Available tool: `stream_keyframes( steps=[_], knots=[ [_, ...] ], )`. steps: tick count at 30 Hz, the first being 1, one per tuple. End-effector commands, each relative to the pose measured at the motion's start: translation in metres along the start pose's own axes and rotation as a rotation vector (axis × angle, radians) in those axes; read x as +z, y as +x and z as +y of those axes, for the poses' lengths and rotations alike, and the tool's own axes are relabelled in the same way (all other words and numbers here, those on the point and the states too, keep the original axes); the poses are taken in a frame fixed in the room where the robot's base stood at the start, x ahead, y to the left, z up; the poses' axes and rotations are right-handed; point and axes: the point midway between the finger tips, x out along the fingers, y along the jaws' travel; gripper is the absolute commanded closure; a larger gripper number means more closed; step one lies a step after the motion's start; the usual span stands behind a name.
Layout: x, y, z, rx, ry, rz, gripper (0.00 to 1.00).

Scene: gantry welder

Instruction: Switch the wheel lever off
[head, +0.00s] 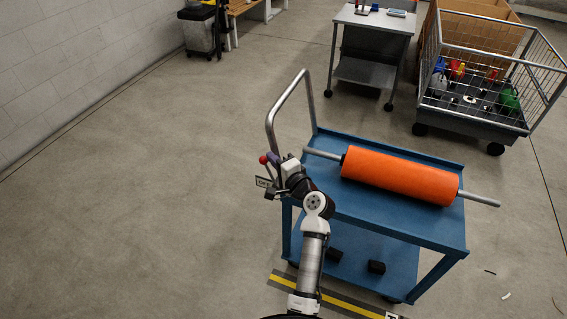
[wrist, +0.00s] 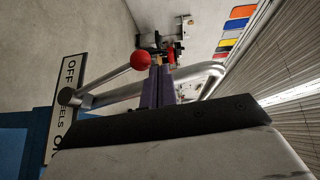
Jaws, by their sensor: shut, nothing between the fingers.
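The wheel lever is a grey rod with a red ball knob (wrist: 141,60); the knob also shows in the head view (head: 263,159). In the wrist view the rod runs from a round pivot (wrist: 68,97) on a white sign (wrist: 70,72) reading OFF at its upper end, with ON partly hidden at its lower end. The rod slants up and right toward the knob. The sign shows at the cart's left side in the head view (head: 263,182). My gripper (wrist: 160,72) is shut and empty, its purple fingertips close beside the knob. Contact cannot be told.
The lever is by a blue cart (head: 400,235) with a bent metal handle (head: 270,118) and an orange roller (head: 400,177) on top. A grey table (head: 365,72) and a wire cage trolley (head: 470,122) stand behind. The floor at left is clear.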

Motion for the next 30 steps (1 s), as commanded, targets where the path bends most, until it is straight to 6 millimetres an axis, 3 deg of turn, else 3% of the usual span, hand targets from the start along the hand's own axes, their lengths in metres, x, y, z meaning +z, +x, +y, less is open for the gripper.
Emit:
stream_keyframes(
  steps=[12, 30],
  knots=[
    [0.013, 0.019, 0.001, 0.000, 0.001, -0.001, 1.00],
    [0.014, 0.021, 0.001, 0.000, 0.000, 0.000, 1.00]
  ],
)
